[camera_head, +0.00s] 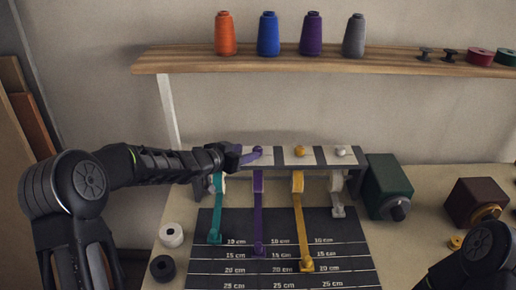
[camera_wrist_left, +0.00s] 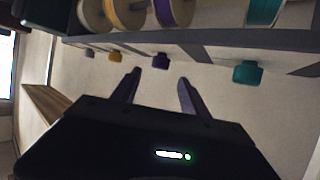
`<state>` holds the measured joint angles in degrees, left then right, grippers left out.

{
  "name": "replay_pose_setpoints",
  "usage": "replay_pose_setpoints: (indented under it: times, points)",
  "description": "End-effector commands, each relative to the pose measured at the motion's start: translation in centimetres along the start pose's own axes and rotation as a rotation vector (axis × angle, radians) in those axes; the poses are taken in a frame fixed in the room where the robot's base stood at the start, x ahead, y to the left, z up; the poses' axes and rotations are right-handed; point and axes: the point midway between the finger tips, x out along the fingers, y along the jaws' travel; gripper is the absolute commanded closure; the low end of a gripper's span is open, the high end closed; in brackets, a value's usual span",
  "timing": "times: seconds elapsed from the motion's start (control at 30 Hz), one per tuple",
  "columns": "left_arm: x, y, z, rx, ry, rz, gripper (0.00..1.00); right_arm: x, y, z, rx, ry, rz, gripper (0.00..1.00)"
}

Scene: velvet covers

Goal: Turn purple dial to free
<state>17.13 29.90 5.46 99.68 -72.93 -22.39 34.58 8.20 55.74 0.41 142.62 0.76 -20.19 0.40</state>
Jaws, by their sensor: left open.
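The purple dial (camera_head: 258,150) sits on top of the ribbon rack (camera_head: 321,156), above the purple ribbon (camera_head: 258,210). It also shows in the left wrist view (camera_wrist_left: 160,61), ahead of the gap between my fingertips and apart from them. My left gripper (camera_head: 243,153) is open, reaching in from the left at dial height, close to the purple dial. Its two fingers also show in the left wrist view (camera_wrist_left: 157,82), with nothing between them. The teal dial (camera_wrist_left: 248,70) is hidden behind my gripper in the head view. The dial's setting is too small to read.
Orange (camera_head: 299,150) and grey (camera_head: 341,151) dials stand further right on the rack. A dark measuring mat (camera_head: 345,262) lies in front, with ribbons hanging over it. A green box (camera_head: 386,187) stands right of the rack. A shelf (camera_head: 300,66) with thread spools hangs above.

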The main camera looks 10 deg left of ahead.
Motion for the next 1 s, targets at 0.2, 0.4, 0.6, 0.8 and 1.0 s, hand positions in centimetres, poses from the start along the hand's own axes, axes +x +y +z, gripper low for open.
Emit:
replay_pose_setpoints:
  times: [0.2, 0.4, 0.6, 0.8, 1.0]
  points:
    - [2.0, 0.1, 0.0, 0.0, -0.001, 0.003, 0.47, -0.3, -0.1, 0.0, 0.0, 0.0, 0.001, 0.64]
    - [5.2, 0.1, 0.0, 0.0, -0.002, 0.002, 0.47, -0.9, -0.2, 0.0, 0.002, -0.002, 0.003, 0.64]
    - [7.3, 0.1, -0.1, 0.0, 0.0, 0.001, 0.47, -1.4, -0.3, 0.0, 0.003, -0.005, 0.005, 0.64]
    - [7.7, 0.0, 0.0, 0.0, 0.0, 0.0, 0.47, -1.4, -0.3, 0.0, 0.003, -0.005, 0.005, 0.64]
    - [7.7, 0.0, 0.0, 0.0, 0.0, 0.0, 0.52, -1.4, -0.3, 0.0, 0.003, -0.005, 0.005, 0.64]
